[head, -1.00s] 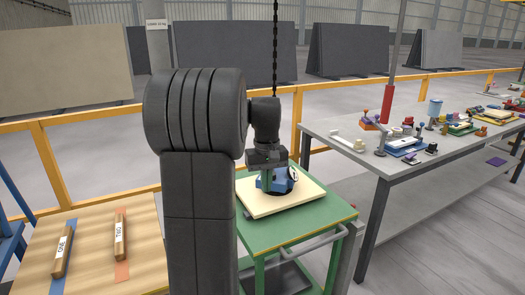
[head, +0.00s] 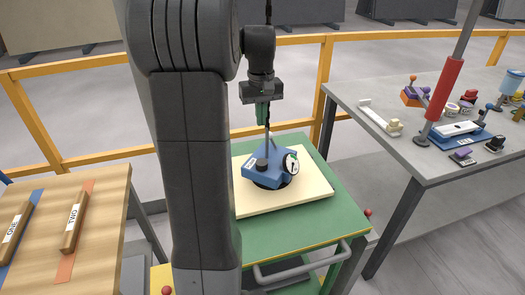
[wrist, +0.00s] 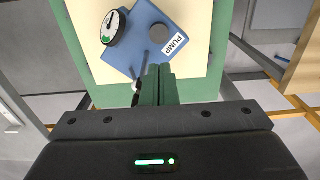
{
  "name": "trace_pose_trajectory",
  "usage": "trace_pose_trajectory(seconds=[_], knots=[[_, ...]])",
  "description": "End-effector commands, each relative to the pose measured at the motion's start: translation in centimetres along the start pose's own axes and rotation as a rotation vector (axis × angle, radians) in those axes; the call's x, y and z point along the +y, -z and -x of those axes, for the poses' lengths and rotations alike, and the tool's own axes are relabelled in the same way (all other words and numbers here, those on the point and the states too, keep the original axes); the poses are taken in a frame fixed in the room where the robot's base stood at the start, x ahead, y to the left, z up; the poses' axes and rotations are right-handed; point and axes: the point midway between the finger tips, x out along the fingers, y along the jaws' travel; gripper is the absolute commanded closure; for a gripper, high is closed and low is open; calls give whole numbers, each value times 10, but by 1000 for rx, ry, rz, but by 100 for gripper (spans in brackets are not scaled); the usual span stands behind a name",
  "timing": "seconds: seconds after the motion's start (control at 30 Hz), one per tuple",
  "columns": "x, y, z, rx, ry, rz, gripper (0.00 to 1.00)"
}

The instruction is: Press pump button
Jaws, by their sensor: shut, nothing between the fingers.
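The blue pump (head: 268,177) sits on a cream slab (head: 305,192) on a green cart. It carries a dark round button (head: 261,164), a white dial gauge (head: 291,162) and a thin grey rod (head: 267,140). In the wrist view the blue body (wrist: 145,35) has a PUMP label (wrist: 174,44) beside the round grey button (wrist: 162,33). My gripper (head: 263,121) is above the pump, its green fingers shut and empty, pointing down. In the wrist view the fingertips (wrist: 158,69) are near the rod's end and the label, apart from the button; their exact height is unclear.
The green cart (head: 285,228) has a rail at the front right. A wooden table (head: 105,215) with bars marked ONE and TWO stands left. A grey table (head: 395,145) with several devices and a red-sleeved post (head: 446,89) stands right. A yellow rail (head: 290,40) runs behind.

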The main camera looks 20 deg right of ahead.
Motion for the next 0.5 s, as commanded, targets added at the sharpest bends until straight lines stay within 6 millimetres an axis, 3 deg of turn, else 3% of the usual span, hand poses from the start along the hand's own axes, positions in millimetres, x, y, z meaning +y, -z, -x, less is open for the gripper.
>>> trace_pose_trajectory(seconds=[0.27,0.5], knots=[[0,0,-3,-1,0,0,100],[0,-1,-35,-5,2,0,100]])
